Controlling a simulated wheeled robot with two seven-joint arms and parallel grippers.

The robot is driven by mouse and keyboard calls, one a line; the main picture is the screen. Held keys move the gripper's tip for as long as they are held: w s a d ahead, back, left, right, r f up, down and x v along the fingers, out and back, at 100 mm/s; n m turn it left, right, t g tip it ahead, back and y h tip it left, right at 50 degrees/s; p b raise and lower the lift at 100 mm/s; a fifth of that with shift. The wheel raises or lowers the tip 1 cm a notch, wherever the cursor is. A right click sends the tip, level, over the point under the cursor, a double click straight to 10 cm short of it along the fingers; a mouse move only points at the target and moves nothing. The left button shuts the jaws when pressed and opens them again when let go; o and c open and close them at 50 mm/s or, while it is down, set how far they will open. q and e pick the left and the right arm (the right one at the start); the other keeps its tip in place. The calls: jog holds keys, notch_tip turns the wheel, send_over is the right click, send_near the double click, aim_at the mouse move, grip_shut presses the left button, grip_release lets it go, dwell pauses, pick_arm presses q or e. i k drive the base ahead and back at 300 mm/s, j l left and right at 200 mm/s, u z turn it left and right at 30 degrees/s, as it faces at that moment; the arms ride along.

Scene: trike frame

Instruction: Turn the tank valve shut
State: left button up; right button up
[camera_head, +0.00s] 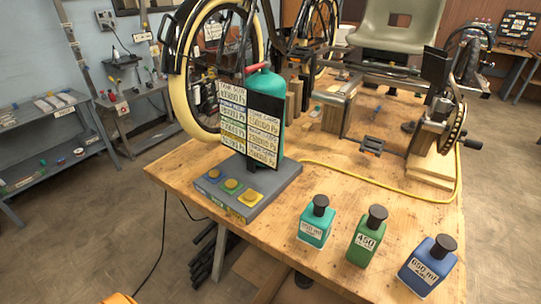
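The green tank (264,84) stands upright on the workbench behind a board of labels. A red piece (255,69), seemingly the valve handle, shows at its top, small and partly against the wheel behind. I cannot tell whether the valve is open or shut. A yellow hose (385,188) runs from beside the tank across the bench to the right. The tank's lower front is hidden by the board.
The label board (250,125) rises from a grey box (248,187) with coloured buttons. Teal (316,224), green (367,238) and blue (428,266) bottles stand along the front of the workbench (190,170). A trike frame with wheels (190,118) and seat (400,22) stands behind.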

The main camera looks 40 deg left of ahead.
aim_at(264, 64)
jog(key=u, duration=1.25)
